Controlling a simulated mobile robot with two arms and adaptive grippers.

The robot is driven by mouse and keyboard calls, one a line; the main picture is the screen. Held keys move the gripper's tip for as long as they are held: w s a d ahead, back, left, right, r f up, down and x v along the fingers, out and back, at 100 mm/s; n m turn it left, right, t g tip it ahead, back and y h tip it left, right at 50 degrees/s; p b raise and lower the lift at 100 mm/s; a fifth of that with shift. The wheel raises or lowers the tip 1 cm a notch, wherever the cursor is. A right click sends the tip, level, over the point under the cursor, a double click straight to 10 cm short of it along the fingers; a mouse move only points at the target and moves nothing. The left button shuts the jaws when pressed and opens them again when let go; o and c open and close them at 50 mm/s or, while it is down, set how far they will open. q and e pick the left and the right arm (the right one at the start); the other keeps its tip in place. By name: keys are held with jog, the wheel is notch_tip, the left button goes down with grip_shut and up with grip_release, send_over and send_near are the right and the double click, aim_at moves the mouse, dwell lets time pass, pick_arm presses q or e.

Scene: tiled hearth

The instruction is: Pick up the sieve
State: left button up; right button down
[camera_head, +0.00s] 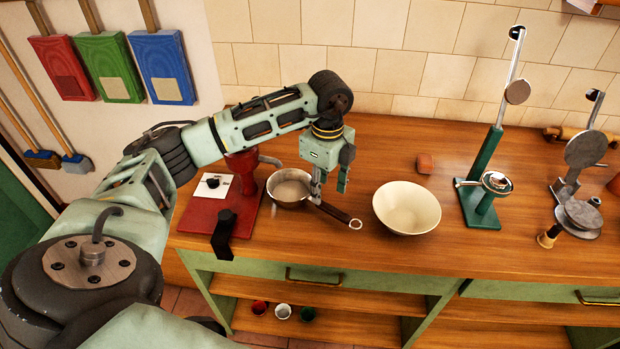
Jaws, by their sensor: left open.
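The sieve (289,188) is a small round metal bowl with a dark handle (334,212) that ends in a pale ring. It lies on the wooden counter, its handle pointing to the lower right. My left gripper (329,191) points down over the handle near the bowl's right rim. Its jaws are open. One finger overlaps the start of the handle in the picture and hides a little of it; I cannot tell whether they touch. My right gripper is not in view.
A red grinder-like device (240,197) stands just left of the sieve, close to my left arm. A cream bowl (407,208) stands to the right. Farther right are a green-based lever stand (482,190) and a grey metal device (577,190). A small reddish block (424,164) lies behind the bowl.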

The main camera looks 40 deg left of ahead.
aim_at(325, 204)
pick_arm(q)
jog(key=shift+s+d+f+p, duration=0.1)
jog(key=shift+s+f+p, duration=0.25)
jog(key=shift+s+f, duration=0.3)
jog(key=shift+w+f+p, duration=0.2)
jog(key=shift+f+p, duration=0.2)
jog(key=shift+f, duration=0.25)
jog(key=shift+w+f+p, duration=0.15)
jog(key=shift+f+p, duration=0.2)
jog(key=shift+f, duration=0.25)
jog(key=shift+w+f, duration=0.25)
jog(key=shift+f, duration=1)
jog(key=shift+s+f, duration=0.1)
jog(key=shift+f, duration=0.05)
jog(key=c, duration=0.7)
grip_shut()
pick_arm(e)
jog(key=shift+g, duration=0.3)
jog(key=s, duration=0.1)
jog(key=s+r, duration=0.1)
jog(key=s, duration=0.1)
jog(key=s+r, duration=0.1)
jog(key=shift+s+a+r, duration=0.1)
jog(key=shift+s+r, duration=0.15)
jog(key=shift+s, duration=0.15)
